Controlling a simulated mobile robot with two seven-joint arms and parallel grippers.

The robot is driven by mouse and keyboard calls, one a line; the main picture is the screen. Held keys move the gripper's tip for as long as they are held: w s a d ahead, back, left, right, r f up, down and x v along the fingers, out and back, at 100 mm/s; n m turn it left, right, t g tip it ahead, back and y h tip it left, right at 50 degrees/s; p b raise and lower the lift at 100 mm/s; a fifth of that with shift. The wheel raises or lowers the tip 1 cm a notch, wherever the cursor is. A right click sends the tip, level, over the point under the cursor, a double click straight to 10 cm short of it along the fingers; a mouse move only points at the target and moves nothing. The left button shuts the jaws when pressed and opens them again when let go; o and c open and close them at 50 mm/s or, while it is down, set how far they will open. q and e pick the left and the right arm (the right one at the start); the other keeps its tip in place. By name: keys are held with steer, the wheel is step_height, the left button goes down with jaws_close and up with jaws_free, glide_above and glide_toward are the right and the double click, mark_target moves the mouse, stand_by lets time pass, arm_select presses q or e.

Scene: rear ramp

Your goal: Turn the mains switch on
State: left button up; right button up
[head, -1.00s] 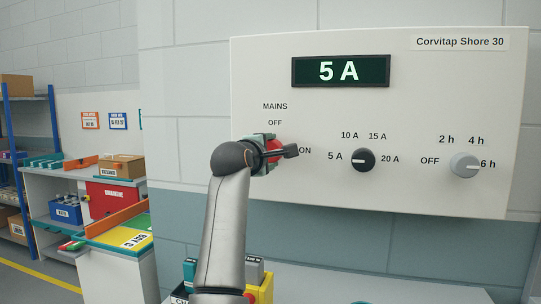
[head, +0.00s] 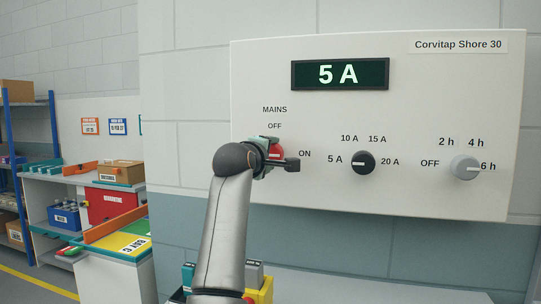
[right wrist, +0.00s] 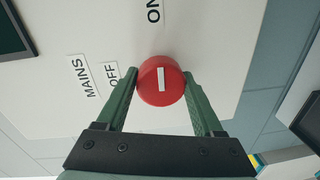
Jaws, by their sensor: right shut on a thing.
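The mains switch is a round red knob (right wrist: 161,82) with a white line. It also shows in the head view (head: 276,152), partly hidden by my gripper, below the OFF label and left of the ON label. In the right wrist view the white line lies along the direction to the ON label (right wrist: 153,10), with OFF (right wrist: 112,75) off to the side. My right gripper (right wrist: 162,92) is shut on the knob, one finger on each side; in the head view it shows at the panel (head: 272,155). My left gripper is not in view.
The white panel (head: 420,120) has a lit display (head: 340,74) reading 5 A. A black knob (head: 363,162) points to 5 A and a grey knob (head: 465,167) points to 6 h. Shelves and a bench with boxes (head: 120,172) stand at the left.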

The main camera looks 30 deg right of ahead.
steer(key=o, duration=1.4)
steer(key=shift+s, duration=0.15)
arm_select(q)
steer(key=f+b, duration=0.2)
steer(key=b, duration=0.1)
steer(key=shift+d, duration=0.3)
arm_select(e)
steer(key=v, duration=1.2)
steer(key=shift+a, duration=0.2)
